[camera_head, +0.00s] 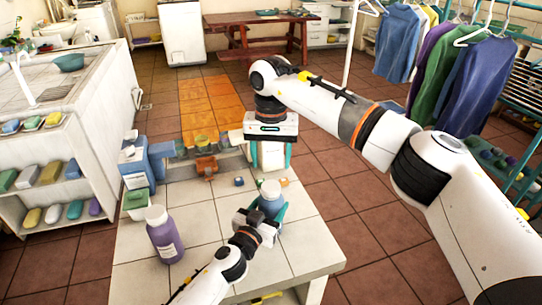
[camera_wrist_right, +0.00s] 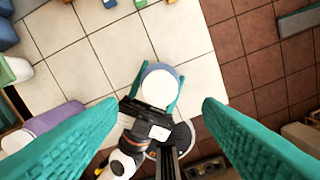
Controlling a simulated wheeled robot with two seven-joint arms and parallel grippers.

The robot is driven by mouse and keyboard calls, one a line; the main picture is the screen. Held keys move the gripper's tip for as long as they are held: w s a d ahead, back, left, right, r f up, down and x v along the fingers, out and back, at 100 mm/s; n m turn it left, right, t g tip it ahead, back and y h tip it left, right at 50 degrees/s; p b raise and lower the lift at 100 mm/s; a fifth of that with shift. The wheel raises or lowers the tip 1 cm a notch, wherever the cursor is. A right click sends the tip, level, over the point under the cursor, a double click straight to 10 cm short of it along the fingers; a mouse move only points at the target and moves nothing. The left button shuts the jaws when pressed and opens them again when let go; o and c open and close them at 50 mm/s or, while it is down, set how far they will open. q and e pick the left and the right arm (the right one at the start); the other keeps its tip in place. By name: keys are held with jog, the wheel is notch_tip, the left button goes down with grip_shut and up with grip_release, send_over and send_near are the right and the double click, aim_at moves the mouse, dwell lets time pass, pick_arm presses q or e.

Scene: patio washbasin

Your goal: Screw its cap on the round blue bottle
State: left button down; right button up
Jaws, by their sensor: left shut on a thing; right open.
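The round blue bottle (camera_head: 270,205) stands upright on the white tiled table, with a white round cap (camera_head: 270,187) on its top. I cannot tell whether the cap is screwed tight. In the right wrist view the white cap (camera_wrist_right: 159,88) is seen from above, with a rim of the blue bottle (camera_wrist_right: 150,69) around it. My left gripper (camera_head: 272,212) is shut on the bottle's body, its teal fingers on either side. My right gripper (camera_head: 271,168) points down, open and empty, above and behind the bottle. Its teal fingers (camera_wrist_right: 157,105) are spread wide in the wrist view.
A purple bottle (camera_head: 165,238) with a white cap stands left of my left gripper. A blue container (camera_head: 136,165), a green-and-white box (camera_head: 136,203) and an orange item (camera_head: 206,167) stand farther back. The tiled table (camera_head: 305,235) is clear to the right, up to its edge.

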aim_at(271, 185)
jog(key=shift+f, duration=0.1)
jog(key=shift+f, duration=3.95)
jog(key=shift+c, duration=0.2)
